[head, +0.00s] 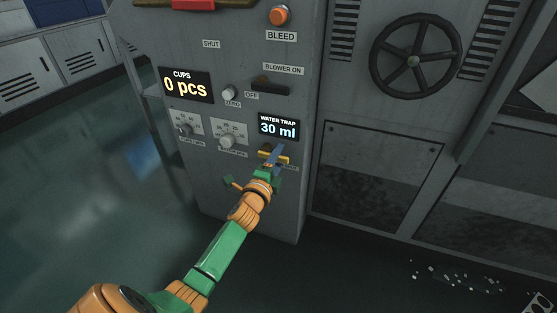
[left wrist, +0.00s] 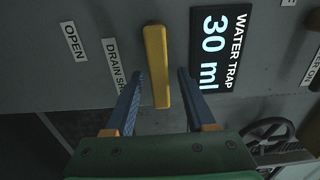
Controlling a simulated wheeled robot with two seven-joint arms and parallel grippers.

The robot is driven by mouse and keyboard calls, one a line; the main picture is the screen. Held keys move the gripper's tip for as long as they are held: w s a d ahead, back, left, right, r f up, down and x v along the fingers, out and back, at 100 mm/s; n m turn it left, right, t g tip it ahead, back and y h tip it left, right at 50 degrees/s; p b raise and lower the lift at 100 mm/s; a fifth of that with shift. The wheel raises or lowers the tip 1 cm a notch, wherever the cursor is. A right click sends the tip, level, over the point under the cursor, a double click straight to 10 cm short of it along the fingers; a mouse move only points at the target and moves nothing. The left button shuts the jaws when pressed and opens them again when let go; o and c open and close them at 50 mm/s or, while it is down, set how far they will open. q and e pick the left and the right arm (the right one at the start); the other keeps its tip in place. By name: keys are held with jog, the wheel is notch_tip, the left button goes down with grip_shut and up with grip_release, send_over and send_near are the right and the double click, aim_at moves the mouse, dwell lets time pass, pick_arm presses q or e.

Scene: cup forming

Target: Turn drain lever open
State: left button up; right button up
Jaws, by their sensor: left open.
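The drain lever is a yellow bar (left wrist: 156,62) on the grey machine panel, and it also shows in the head view (head: 263,154) below the water trap display. In the left wrist view it stands lengthwise between the two blue fingers of my left gripper (left wrist: 160,73), with a gap on either side. My left gripper also shows in the head view (head: 273,158), right at the lever and partly covering it. It is open. The OPEN label (left wrist: 74,42) and the DRAIN SHUT label (left wrist: 114,64) are left of the lever in the wrist view. My right gripper is not seen.
The water trap display (head: 278,127) reads 30 ml, just above the lever. The cups display (head: 186,85) reads 0 pcs. Knobs, the black blower lever (head: 271,84) and the orange bleed button (head: 279,15) are higher on the panel. A black handwheel (head: 414,60) is to the right.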

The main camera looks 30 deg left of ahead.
pick_arm(q)
jog(key=shift+c, duration=0.2)
grip_shut()
jog(key=shift+f, duration=0.1)
dwell(1.0)
